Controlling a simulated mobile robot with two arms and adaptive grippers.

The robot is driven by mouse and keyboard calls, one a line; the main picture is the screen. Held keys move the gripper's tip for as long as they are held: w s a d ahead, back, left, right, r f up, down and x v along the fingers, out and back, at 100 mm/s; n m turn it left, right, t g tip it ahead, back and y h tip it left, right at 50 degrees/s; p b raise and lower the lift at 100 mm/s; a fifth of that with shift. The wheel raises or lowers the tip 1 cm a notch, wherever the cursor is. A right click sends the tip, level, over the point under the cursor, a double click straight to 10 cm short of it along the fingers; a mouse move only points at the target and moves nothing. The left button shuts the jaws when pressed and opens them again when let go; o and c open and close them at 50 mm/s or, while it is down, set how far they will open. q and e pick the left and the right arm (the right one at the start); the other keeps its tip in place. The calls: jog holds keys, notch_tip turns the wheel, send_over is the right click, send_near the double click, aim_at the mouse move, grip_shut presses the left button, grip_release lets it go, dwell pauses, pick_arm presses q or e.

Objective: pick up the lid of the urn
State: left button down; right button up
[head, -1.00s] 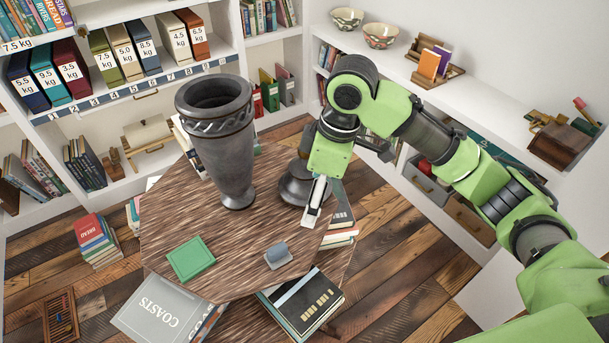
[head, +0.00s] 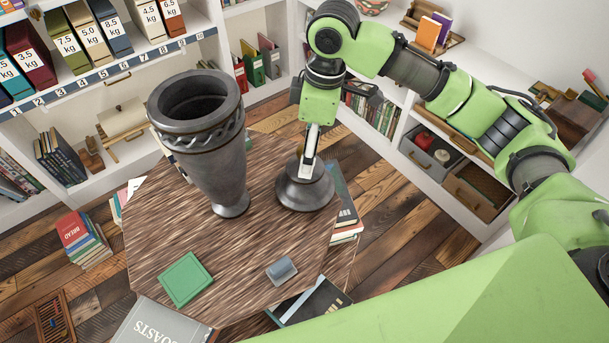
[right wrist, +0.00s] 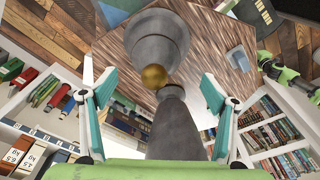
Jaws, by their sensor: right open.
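The urn (head: 208,140) is a tall dark grey vessel with a braided band, upright and open-topped on the wooden table. It fills the lower middle of the right wrist view (right wrist: 176,135), upside down. Its lid (head: 305,192), a grey flared dome, sits on the table just right of the urn. In the right wrist view the lid (right wrist: 155,38) shows a gold knob (right wrist: 153,77). My right gripper (head: 309,168) is open above the lid. In the right wrist view the knob appears between its spread fingers; contact is not visible.
The table (head: 160,225) also holds a green square (head: 186,279) and a small blue-grey object (head: 281,270). Books lie around and under its edge, including a grey one (head: 155,325). Shelves with binders (head: 70,40) stand behind, and a white cabinet (head: 450,170) stands at right.

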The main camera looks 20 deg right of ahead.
notch_tip(320, 180, down, 2)
jog(key=shift+w+a+f, duration=0.1)
jog(key=shift+w+f, duration=0.05)
jog(key=shift+f, duration=0.1)
jog(key=f, duration=0.3)
jog(key=w+f, duration=0.1)
jog(key=shift+a+f+p, duration=0.3)
jog(key=shift+a+p, duration=0.1)
jog(key=shift+f, duration=0.35)
jog(key=shift+w+f, duration=0.1)
jog(key=shift+f, duration=0.1)
jog(key=c, duration=1.6)
pick_arm(q)
jog(key=shift+w+r, duration=0.25)
jog(key=shift+r, duration=0.15)
pick_arm(e)
jog(key=shift+c, duration=0.5)
jog(key=shift+r, duration=0.1)
